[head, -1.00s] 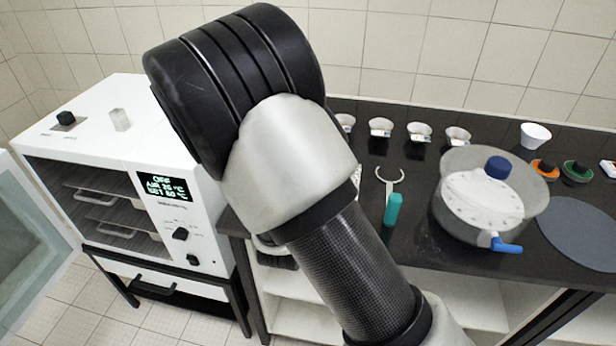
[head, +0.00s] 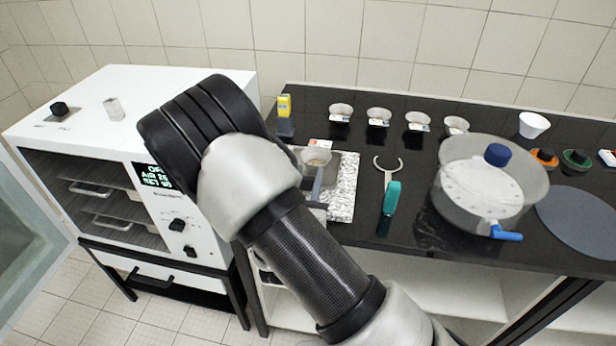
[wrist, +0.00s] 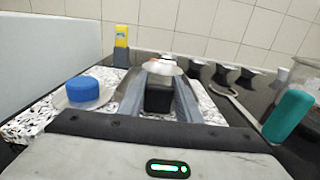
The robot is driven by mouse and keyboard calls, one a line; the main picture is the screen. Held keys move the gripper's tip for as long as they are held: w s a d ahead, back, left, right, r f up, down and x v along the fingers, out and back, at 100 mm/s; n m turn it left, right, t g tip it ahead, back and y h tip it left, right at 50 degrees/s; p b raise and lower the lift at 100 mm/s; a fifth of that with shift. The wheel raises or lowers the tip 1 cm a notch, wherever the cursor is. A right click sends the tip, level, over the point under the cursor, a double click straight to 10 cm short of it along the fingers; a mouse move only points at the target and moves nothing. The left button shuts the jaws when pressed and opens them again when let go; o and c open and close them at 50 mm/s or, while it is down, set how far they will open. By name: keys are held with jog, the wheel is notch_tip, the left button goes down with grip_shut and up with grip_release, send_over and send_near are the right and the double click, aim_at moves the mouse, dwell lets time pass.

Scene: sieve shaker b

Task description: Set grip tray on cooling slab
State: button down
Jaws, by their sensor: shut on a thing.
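The grey metal grip tray (head: 345,166) is over the speckled cooling slab (head: 344,206), with a pale dish (head: 316,157) in it. In the wrist view my gripper (wrist: 160,92) is shut on the tray's dark grip (wrist: 158,97), between its two grey fingers. The tray and the pale dish (wrist: 162,67) lie beyond the fingers. The speckled slab (wrist: 30,122) shows on both sides of them. I cannot tell whether the tray touches the slab. In the head view my arm hides part of the slab and most of the gripper.
A blue-lidded dish (wrist: 83,89) is at the left on the slab. A yellow-topped device (head: 285,106) stands behind. A teal-handled tool (head: 391,197) lies right of the slab, then a big clear vessel (head: 450,205). Several small cups line the back. The white oven (head: 200,200) is left.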

jog(key=c, duration=1.7)
grip_release()
jog(key=shift+f, duration=0.15)
jog(key=o, duration=0.4)
